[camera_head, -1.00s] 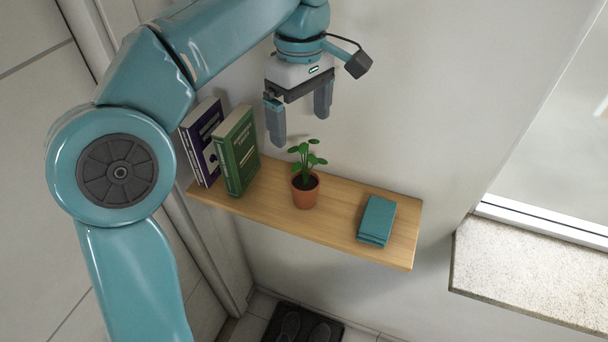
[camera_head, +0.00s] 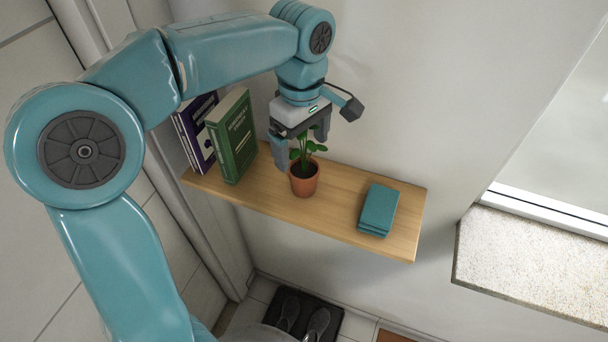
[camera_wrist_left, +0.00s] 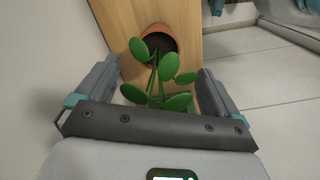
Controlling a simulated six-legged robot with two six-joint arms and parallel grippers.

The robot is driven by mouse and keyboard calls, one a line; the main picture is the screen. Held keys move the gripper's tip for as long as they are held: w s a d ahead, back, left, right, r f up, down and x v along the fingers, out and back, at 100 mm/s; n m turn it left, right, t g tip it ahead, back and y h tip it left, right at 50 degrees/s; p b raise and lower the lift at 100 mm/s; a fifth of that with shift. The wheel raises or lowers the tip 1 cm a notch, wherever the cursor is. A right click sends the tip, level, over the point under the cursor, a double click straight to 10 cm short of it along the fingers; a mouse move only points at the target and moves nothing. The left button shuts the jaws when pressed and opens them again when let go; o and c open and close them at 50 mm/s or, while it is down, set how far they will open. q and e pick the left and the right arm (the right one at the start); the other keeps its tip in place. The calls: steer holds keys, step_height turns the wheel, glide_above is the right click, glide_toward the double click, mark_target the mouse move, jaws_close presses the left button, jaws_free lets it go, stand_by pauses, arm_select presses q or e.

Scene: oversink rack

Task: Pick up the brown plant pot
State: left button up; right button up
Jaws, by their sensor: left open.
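The brown plant pot (camera_head: 304,183) stands upright on the wooden shelf (camera_head: 350,212), with a green leafy plant (camera_head: 307,150) in it. My left gripper (camera_head: 301,150) is open and points down from above, its fingers on either side of the plant's leaves, just above the pot. In the left wrist view, the pot (camera_wrist_left: 160,40) lies beyond the open fingers, its rim and dark soil partly hidden by the leaves (camera_wrist_left: 157,75). The gripper shows there too (camera_wrist_left: 158,85), with nothing held. My right gripper is not in view.
Upright books, one green (camera_head: 232,137) and one purple (camera_head: 195,130), stand at the shelf's left end. A small stack of teal books (camera_head: 379,209) lies right of the pot. A wall is behind the shelf. A stone sill (camera_head: 530,262) is at the right.

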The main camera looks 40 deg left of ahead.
mark_target(304, 168)
arm_select(q)
steer(key=f, duration=0.2)
steer(key=f+p, duration=0.1)
steer(key=f, duration=0.1)
steer(key=shift+d+f, duration=0.2)
steer(key=shift+f, duration=0.05)
steer(key=shift+w+a+f, duration=0.1)
steer(key=shift+w+f, duration=0.1)
steer(key=shift+f, duration=0.15)
steer(key=shift+s+r, duration=0.1)
steer(key=c, duration=1.3)
steer(key=shift+o, duration=0.2)
steer(key=shift+r, duration=0.1)
